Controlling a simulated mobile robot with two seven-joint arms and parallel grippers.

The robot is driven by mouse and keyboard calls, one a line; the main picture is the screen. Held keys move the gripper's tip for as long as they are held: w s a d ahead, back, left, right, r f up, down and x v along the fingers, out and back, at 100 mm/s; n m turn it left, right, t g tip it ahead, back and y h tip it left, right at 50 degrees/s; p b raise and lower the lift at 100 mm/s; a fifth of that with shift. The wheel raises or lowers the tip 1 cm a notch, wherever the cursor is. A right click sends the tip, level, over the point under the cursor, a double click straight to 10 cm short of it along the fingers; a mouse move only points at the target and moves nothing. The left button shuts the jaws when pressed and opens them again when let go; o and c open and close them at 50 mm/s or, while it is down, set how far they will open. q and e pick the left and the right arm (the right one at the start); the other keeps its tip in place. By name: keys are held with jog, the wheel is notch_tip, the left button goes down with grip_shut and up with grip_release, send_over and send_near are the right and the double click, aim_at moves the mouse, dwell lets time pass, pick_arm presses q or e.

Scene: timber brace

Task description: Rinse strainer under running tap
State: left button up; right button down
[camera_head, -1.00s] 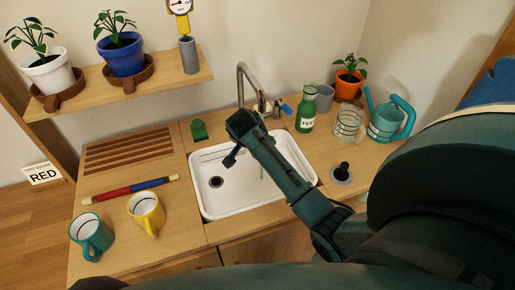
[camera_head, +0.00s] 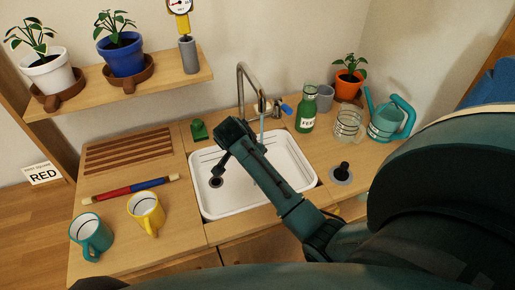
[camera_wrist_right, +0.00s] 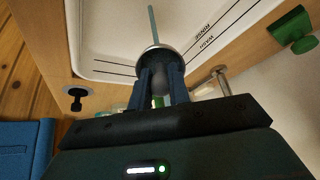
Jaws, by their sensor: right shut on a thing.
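My right gripper (camera_head: 222,164) reaches over the white sink (camera_head: 237,206). In the right wrist view its fingers (camera_wrist_right: 160,74) are shut on a small round thing with a pale metal rim, which looks like the strainer (camera_wrist_right: 157,48). In the head view the strainer is hidden or too dark to make out. The tap (camera_head: 241,80) stands behind the sink and is running. My left gripper is out of view.
A black-knobbed disc (camera_head: 341,174) sits on the counter right of the sink. A green bottle (camera_head: 306,112), a glass jar (camera_head: 348,126) and a teal watering can (camera_head: 386,122) stand behind it. Left are a yellow mug (camera_head: 146,213), a teal mug (camera_head: 91,236) and a red-blue rod (camera_head: 130,189).

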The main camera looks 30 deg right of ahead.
jog(key=shift+s+a, duration=0.65)
jog(key=shift+a, duration=0.3)
jog(key=shift+s+a, duration=0.6)
jog(key=shift+a, duration=0.35)
